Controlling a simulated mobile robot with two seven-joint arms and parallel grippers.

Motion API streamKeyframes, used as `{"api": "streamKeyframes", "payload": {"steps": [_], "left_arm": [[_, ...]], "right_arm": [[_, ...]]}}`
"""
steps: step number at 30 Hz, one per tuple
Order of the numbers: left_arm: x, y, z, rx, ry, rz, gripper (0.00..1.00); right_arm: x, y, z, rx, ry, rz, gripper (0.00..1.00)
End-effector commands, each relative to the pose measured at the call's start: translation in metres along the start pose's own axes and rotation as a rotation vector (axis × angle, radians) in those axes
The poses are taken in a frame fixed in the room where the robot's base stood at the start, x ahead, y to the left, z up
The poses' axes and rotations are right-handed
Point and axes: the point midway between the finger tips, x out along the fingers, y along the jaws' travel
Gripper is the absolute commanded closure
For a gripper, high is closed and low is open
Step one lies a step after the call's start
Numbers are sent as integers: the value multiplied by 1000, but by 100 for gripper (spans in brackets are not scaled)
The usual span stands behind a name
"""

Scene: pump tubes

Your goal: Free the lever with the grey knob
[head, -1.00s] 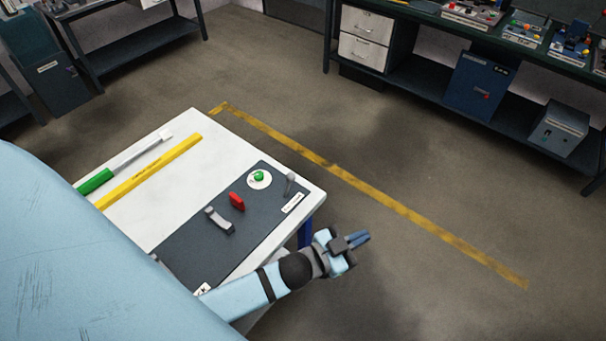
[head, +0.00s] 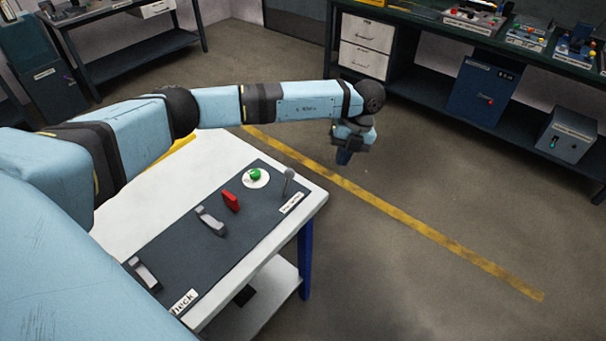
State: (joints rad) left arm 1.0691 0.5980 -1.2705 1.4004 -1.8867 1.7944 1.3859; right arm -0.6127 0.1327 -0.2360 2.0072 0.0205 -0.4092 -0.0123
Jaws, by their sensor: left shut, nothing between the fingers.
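A small upright lever with a grey knob (head: 289,173) stands near the far right corner of a dark panel (head: 190,252) on the white table. A white label (head: 291,204) lies beside its foot. A green button on a white disc (head: 256,176) is left of it. A red piece (head: 230,201), a grey handle (head: 210,221) and another grey handle (head: 144,273) stand on the panel nearer to me. My left gripper (head: 343,158) is shut and empty, pointing down beyond the table's right corner, apart from the lever. My right gripper is not in view.
My left arm crosses above the table and hides part of a yellow bar (head: 172,155). Open floor with a yellow line (head: 400,215) lies beyond the table. A dark workbench (head: 420,95) with equipment stands at the back right.

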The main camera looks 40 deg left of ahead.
Motion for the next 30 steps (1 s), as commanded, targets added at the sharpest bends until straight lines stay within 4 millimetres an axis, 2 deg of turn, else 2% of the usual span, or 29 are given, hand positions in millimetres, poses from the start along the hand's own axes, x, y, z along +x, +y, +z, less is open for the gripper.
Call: {"api": "streamKeyframes", "payload": {"steps": [1,4,17,23,30], "left_arm": [[-7,10,15,-46,-45,42,100],[-17,23,29,-101,-94,95,100],[-18,27,33,-116,-106,108,100],[7,31,35,-116,-104,109,100],[59,36,40,-116,-103,109,100]], "right_arm": [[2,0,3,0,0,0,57],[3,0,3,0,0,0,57],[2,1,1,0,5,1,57],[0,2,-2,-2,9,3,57],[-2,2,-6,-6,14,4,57]]}}
